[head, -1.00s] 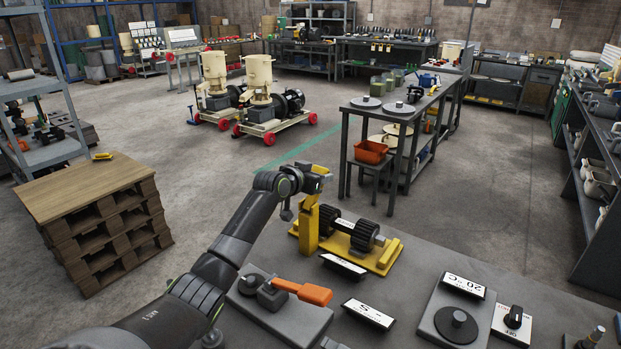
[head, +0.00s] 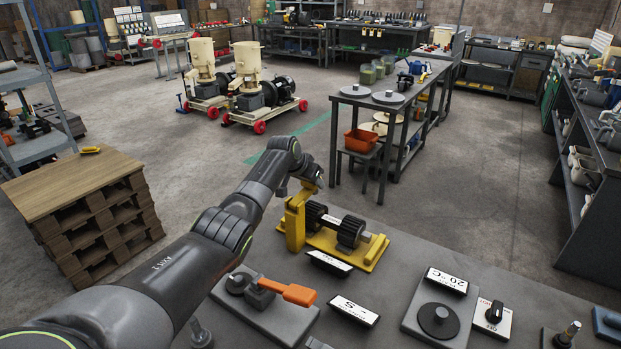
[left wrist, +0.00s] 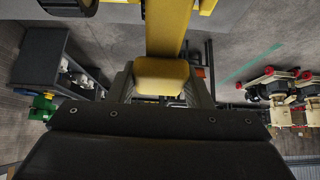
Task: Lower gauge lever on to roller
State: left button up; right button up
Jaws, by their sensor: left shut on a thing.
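The yellow gauge stand (head: 294,224) rises at the left end of a yellow base (head: 372,254) on the grey bench. The roller (head: 350,232), a dark ribbed pair on a shaft with a pale label between, lies on that base. My left gripper (head: 311,178) is at the top of the stand, above the roller's left end. It is shut on the yellow gauge lever, whose bar (left wrist: 160,78) runs between the dark jaws in the left wrist view. The jaws hide part of the lever, and I cannot tell its exact angle. My right gripper is not in view.
An orange-handled tool (head: 287,292) sits on a grey plate in front of the stand. A round weight-like disc (head: 439,320) and a black-knobbed switch box (head: 493,318) stand to the right. Label signs (head: 329,262) lie near the base.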

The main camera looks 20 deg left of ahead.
pick_arm(q)
jog(key=shift+w+d+f, duration=0.15)
jog(key=shift+f, duration=0.85)
jog(key=o, duration=1.4)
jog(key=shift+w, duration=0.25)
jog(key=shift+s+r, duration=0.1)
jog(key=shift+r, duration=0.05)
jog(key=shift+v, duration=1)
jog(key=b+v, duration=0.3)
jog(key=v, duration=1.2)
jog(key=shift+r, duration=0.15)
